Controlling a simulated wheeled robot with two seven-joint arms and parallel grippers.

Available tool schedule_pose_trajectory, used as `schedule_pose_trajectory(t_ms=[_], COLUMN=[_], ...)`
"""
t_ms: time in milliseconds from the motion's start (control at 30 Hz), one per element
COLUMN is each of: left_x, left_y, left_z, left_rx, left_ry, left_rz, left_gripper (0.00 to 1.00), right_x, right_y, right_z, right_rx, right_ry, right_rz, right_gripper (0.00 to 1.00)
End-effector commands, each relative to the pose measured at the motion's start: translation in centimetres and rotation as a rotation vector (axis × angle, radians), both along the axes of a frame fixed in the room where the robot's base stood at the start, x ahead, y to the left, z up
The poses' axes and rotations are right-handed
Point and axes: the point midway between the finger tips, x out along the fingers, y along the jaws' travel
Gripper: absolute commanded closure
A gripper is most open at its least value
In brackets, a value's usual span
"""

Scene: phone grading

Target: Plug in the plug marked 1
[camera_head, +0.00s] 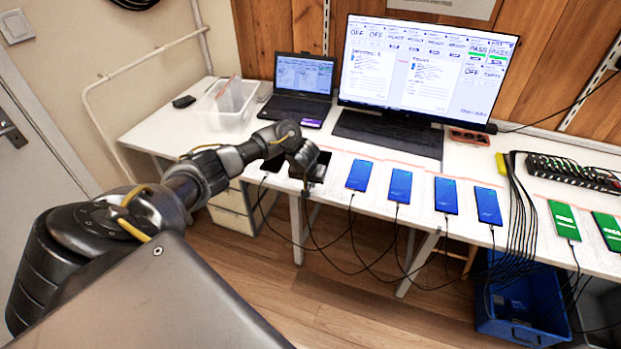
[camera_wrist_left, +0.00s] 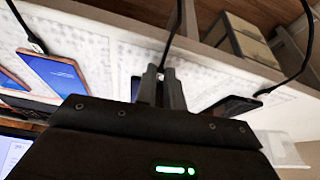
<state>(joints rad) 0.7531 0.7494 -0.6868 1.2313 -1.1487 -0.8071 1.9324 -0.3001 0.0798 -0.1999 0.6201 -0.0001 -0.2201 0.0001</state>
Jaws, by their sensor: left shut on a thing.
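No mark on the plug can be read. A phone's edge (camera_wrist_left: 135,88) shows beside the fingers; most of that phone is hidden, so I cannot tell whether the plug is in its port. My right gripper is not in view.
Another dark phone (camera_head: 271,162) lies to the left, with a cable at its end. Blue-screened phones (camera_head: 358,175) and green-screened phones (camera_head: 564,220) lie to the right, with cables hanging over the table's front edge. A laptop (camera_head: 302,80) and monitor (camera_head: 425,65) stand behind.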

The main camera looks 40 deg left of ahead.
Motion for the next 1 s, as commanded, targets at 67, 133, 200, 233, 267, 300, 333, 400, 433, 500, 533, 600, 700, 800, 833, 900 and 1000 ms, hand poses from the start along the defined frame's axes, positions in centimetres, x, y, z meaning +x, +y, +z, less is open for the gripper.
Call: schedule_pose_trajectory(t_ms=[67,133,200,233,267,300,333,400,433,500,533,600,700,800,833,900,1000], left_x=[0.00,0.02,0.04,0.05,0.06,0.07,0.07,0.09,0.10,0.10,0.10,0.10,0.11,0.11,0.10,0.10,0.08], left_y=[0.00,0.00,0.01,0.01,0.01,0.01,0.01,0.02,0.02,0.03,0.03,0.03,0.04,0.04,0.05,0.05,0.05], left_z=[0.01,0.03,0.04,0.04,0.05,0.04,0.04,0.04,0.04,0.01,0.01,0.01,0.01,0.01,0.01,0.05,0.23], left_rx=[0.000,0.000,0.000,0.000,0.000,0.000,0.000,0.000,0.000,0.000,0.000,0.000,0.000,0.000,0.000,0.000,0.000], left_ry=[0.000,0.000,0.000,0.000,0.000,0.000,0.000,0.000,0.000,0.000,0.000,0.000,0.000,0.000,0.000,0.000,0.000], left_rz=[0.000,0.000,0.000,0.000,0.000,0.000,0.000,0.000,0.000,-0.001,-0.001,0.000,0.000,0.000,0.000,0.000,0.000], left_gripper=[1.00,1.00,1.00,1.00,1.00,1.00,1.00,1.00,1.00,0.82,0.78,0.69,0.65,0.65,0.65,0.65,0.65], right_x=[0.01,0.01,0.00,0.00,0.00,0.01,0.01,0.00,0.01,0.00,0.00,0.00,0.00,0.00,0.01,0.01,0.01], right_y=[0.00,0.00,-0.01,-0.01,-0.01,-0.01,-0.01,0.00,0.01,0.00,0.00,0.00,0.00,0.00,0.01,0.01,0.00], right_z=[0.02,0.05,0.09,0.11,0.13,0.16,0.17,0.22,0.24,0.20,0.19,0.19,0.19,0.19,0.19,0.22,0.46], right_rx=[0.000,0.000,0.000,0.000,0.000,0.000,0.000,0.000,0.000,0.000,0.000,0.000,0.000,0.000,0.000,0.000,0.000], right_ry=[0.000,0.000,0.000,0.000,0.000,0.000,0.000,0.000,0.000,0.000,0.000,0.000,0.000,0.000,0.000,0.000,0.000], right_rz=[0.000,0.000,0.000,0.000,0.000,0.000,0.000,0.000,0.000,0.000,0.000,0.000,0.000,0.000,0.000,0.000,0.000], right_gripper=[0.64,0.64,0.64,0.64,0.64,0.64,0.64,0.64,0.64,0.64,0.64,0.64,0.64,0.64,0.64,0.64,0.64])
